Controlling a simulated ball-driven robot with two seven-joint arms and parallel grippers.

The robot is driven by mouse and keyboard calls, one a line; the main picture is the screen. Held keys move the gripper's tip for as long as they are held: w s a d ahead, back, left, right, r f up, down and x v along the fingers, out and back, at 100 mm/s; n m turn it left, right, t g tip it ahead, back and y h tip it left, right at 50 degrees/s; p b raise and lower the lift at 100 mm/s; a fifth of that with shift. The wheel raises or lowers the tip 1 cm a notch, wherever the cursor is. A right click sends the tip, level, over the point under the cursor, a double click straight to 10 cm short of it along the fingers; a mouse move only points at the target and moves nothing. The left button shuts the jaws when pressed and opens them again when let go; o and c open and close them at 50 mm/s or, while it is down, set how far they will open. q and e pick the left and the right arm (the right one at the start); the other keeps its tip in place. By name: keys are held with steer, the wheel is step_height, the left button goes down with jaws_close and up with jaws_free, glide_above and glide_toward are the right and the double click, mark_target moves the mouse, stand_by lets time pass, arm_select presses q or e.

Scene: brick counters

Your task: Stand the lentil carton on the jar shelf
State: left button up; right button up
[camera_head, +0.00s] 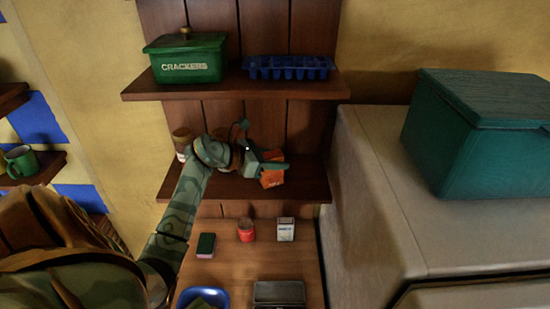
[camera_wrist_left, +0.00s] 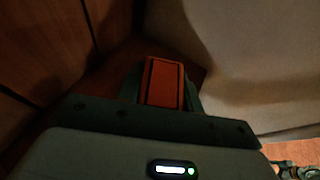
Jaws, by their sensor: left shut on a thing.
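The orange lentil carton (camera_head: 272,174) is at the right part of the jar shelf (camera_head: 308,182), the middle wooden shelf. My left gripper (camera_head: 266,163) is shut on the carton and covers part of it. In the left wrist view the carton (camera_wrist_left: 162,84) sits between the two fingers, its orange end with a dark border facing the camera. I cannot tell whether its base touches the shelf. A brown jar (camera_head: 182,142) stands at the shelf's left; my arm hides part of the shelf behind it. My right gripper is not in view.
The upper shelf holds a green crackers box (camera_head: 188,60) and a blue ice tray (camera_head: 288,67). A pale cabinet bearing a teal box (camera_head: 480,130) stands right.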

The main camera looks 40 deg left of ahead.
arm_select(q)
steer(key=shift+f, duration=0.2)
steer(key=o, duration=1)
steer(key=shift+o, duration=0.2)
steer(key=shift+r, duration=0.1)
steer(key=shift+r, duration=0.15)
steer(key=b+v, duration=0.3)
steer(key=v, duration=0.9)
